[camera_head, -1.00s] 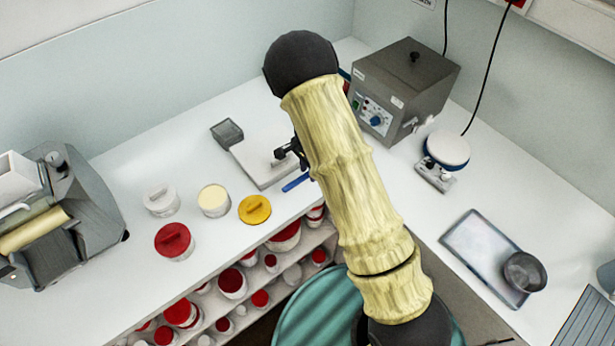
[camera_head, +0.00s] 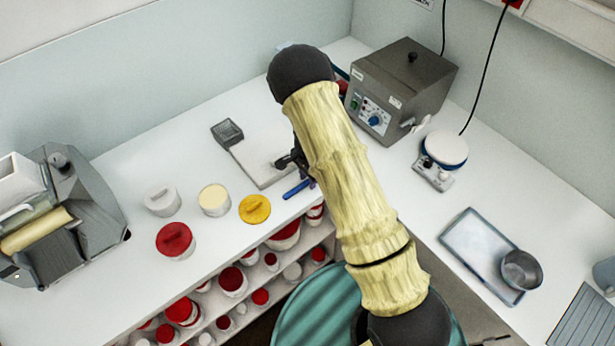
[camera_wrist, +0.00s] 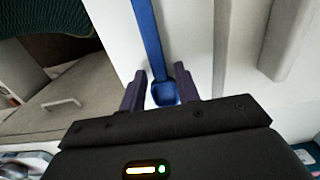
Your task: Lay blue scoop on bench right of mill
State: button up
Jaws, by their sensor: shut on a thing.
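The blue scoop (camera_head: 297,189) shows beside my gripper (camera_head: 294,160) near the bench's front edge, partly hidden by my arm. In the wrist view, its long blue handle (camera_wrist: 147,35) runs up from a small blue end (camera_wrist: 165,93) between the fingers. My gripper (camera_wrist: 163,88) is shut on the scoop. Whether the scoop touches the bench is unclear. The mill (camera_head: 85,220), a grey machine with a cream roller, stands on the white bench (camera_head: 125,153) at the far left, well left of my gripper.
A white jar (camera_head: 162,200), a cream-filled jar (camera_head: 214,200), a red-lidded jar (camera_head: 175,241) and a yellow lid (camera_head: 255,209) stand between mill and gripper. A white plate-like slab (camera_head: 262,165) lies behind the scoop. A grey box-shaped device (camera_head: 400,90) stands right. Shelves with jars lie below.

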jog(key=shift+f, duration=0.2)
jog(key=o, duration=1)
jog(key=shift+r, duration=0.1)
jog(key=shift+c, duration=0.2)
notch_tip(320, 180, up, 12)
jog(key=b, duration=0.3)
jog(key=shift+r, duration=0.15)
jog(key=shift+d, duration=0.1)
jog(key=s+d+r+n+t, duration=0.1)
jog(key=s+d+r+n, duration=0.4)
jog(key=s, duration=0.4)
jog(key=s+d+r+n+t, duration=0.1)
jog(key=s+d+r+n, duration=0.4)
jog(key=s, duration=0.4)
jog(key=shift+d+r+n+t, duration=0.2)
jog(key=shift+r+n+t, duration=0.2)
jog(key=shift+n, duration=0.2)
